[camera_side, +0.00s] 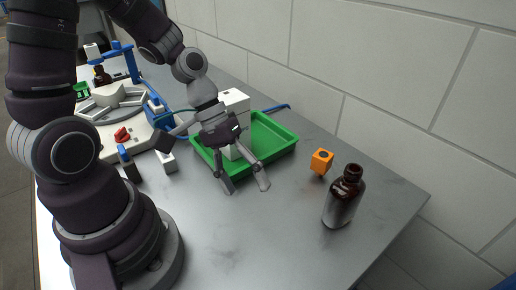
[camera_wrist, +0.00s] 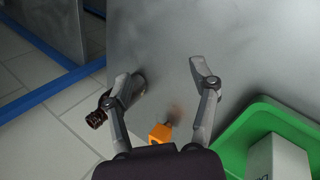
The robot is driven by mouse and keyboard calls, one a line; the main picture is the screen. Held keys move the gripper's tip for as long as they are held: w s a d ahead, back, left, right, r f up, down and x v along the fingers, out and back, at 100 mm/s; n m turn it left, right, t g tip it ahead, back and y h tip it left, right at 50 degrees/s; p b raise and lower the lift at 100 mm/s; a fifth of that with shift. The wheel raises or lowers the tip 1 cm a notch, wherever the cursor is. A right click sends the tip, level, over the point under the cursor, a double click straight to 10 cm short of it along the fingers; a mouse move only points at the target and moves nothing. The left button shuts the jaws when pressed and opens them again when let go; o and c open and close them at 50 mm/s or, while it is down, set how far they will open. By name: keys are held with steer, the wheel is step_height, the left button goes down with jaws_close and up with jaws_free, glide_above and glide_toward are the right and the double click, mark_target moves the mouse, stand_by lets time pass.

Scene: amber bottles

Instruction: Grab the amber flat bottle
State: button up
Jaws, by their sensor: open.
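The amber bottle (camera_side: 344,200) stands upright and open-topped on the grey table at the right in the side view. It is dark brown with a greyer lower body. In the wrist view the bottle (camera_wrist: 137,88) is at the left, partly hidden behind my left-hand finger, with its neck towards the lower left. My gripper (camera_side: 244,185) is open and empty, pointing down in front of the green tray, well to the left of the bottle. In the wrist view the fingers of my gripper (camera_wrist: 162,78) are spread wide over bare table.
An orange block (camera_side: 321,161) stands just behind and left of the bottle. A green tray (camera_side: 285,151) with a white box (camera_side: 236,101) is behind my gripper. Lab equipment (camera_side: 117,105) and a small dark bottle (camera_side: 101,77) are at the left. The front table is clear.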

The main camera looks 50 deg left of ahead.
steer(key=w+d+f+n+t+h, duration=0.1)
steer(key=d+f+n+h, duration=0.1)
steer(key=d+n+h, duration=0.3)
steer(key=n+t+h, duration=0.2)
steer(key=n+t, duration=0.9)
steer(key=n, duration=0.5)
glide_toward(352, 174)
steer(key=x, duration=0.7)
steer(key=w+a+f+x, duration=0.1)
steer(key=x, duration=0.2)
steer(key=shift+w+d, duration=0.15)
steer(key=shift+d, duration=0.1)
jaws_close()
